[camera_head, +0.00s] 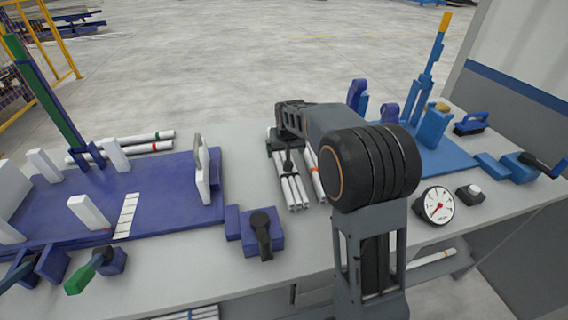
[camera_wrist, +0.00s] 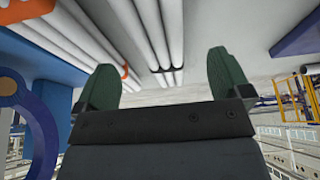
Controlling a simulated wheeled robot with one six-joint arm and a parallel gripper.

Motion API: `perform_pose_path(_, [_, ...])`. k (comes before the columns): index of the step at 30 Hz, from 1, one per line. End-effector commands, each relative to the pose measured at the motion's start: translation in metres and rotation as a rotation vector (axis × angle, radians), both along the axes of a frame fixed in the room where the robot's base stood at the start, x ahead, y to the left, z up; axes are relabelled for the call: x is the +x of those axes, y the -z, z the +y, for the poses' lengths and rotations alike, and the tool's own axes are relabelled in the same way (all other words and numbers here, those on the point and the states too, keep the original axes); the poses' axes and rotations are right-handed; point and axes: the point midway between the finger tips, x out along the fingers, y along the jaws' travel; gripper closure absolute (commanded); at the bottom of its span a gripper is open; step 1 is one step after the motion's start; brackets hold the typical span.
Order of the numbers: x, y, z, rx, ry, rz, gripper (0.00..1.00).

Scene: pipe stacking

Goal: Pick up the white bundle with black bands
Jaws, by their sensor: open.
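The white bundle with black bands (camera_head: 291,188) lies lengthwise on the grey table near its middle, partly hidden by my arm. In the wrist view the bundle (camera_wrist: 160,35) runs up between my finger pads, with a black band across it. My gripper (camera_wrist: 168,70) is open, with one green pad on each side of the bundle's line. I see no contact; the height gap is hard to judge. In the head view my gripper (camera_head: 283,142) is over the bundle's far end, mostly hidden by my wrist.
A white bundle with orange bands (camera_head: 313,172) lies close on the right; it is left in the wrist view (camera_wrist: 88,35). A purple fixture plate (camera_head: 170,205) stands left, with more white pipes (camera_head: 125,139) behind it. A blue fixture (camera_head: 440,155) and a gauge (camera_head: 436,204) stand right.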

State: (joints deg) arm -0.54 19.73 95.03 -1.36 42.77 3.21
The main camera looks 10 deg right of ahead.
Motion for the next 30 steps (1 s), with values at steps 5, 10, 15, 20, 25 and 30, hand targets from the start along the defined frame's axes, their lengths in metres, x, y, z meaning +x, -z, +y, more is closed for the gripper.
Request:
perform_pose_path(5, [0.003,0.008,0.000,0.000,0.000,0.001,0.04])
perform_pose_path(10, [0.010,0.027,-0.002,0.000,0.001,0.003,0.04])
perform_pose_path(15, [0.019,0.046,-0.003,0.000,0.001,0.002,0.04])
perform_pose_path(20, [0.022,0.054,-0.003,0.000,0.000,0.000,0.04])
perform_pose_path(25, [0.023,0.055,-0.003,0.000,0.000,0.000,0.04])
perform_pose_path(30, [0.023,0.054,-0.003,0.000,0.000,0.000,0.15])
